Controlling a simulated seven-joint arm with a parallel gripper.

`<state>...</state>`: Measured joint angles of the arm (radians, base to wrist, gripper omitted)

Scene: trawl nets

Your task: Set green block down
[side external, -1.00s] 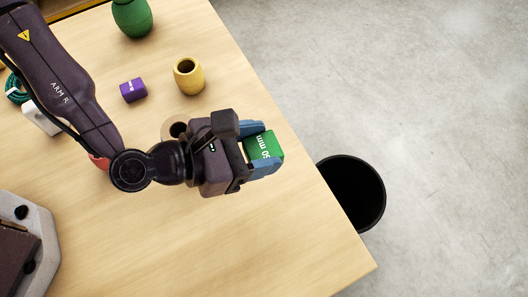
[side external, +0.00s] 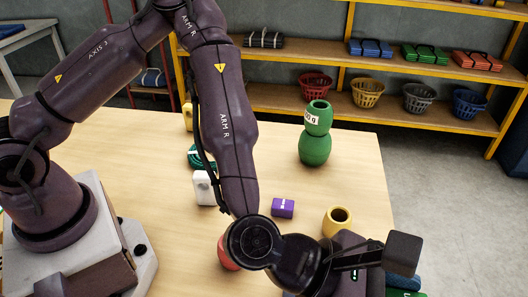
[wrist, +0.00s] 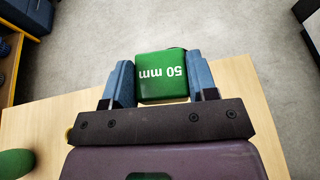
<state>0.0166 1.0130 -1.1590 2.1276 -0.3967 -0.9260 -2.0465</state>
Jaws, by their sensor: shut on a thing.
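The green block (wrist: 162,85), printed "50 mm", sits between the two blue fingers of my gripper (wrist: 162,92) in the wrist view. The fingers press on its left and right sides. In the side external view my gripper (side external: 404,284) is at the bottom edge, partly cut off, and only a sliver of the green block (side external: 405,293) shows. In the wrist view the block appears against the grey floor past the wooden table's (wrist: 238,80) edge. Its height above the table cannot be told.
On the table (side external: 352,180) stand a purple block (side external: 283,207), a yellow hollow piece (side external: 336,222), a green rounded piece (side external: 315,145), a white object (side external: 203,188) and a teal coil (side external: 196,158). A shelf (side external: 300,103) with several baskets is behind.

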